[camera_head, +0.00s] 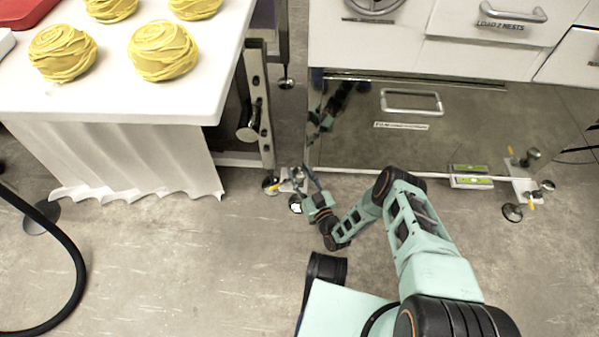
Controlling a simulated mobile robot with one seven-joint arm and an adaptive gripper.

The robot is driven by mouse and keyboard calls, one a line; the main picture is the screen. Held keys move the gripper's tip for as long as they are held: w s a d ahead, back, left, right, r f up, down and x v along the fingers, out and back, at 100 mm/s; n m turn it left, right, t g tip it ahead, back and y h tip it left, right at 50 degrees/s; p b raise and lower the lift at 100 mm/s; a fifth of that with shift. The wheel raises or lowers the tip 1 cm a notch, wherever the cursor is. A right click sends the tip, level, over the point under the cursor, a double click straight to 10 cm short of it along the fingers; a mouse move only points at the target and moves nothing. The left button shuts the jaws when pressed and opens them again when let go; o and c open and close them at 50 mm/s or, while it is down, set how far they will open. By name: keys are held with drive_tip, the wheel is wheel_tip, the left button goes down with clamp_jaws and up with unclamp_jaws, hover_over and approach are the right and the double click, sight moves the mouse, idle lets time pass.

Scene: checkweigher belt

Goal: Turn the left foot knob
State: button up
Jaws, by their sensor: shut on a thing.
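The left foot (287,186) of the steel machine stands on the floor below the cabinet's left corner, with a pale bracket, a yellow tag and dark round parts. My gripper (299,179) reaches it from the front right, with its fingers around the small left foot knob (297,174). It is shut on the knob, which the fingers largely hide. I cannot tell how far the knob is turned.
The right foot (525,190) has a similar bracket and yellow tag. A green spirit level (471,182) lies near the cabinet's lower edge. A white table (120,100) with yellow nests stands at left. A black hose (75,260) crosses the floor. The floor's middle is clear.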

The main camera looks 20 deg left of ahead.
drive_tip(key=shift+n+g+y, duration=1.6)
drive_tip(key=shift+g, duration=0.4)
drive_tip(key=shift+c, duration=0.3)
drive_tip(key=o, duration=1.2)
drive_tip(key=shift+c, duration=0.2)
drive_tip(key=shift+d, duration=0.1)
drive_tip(key=v, duration=1.2)
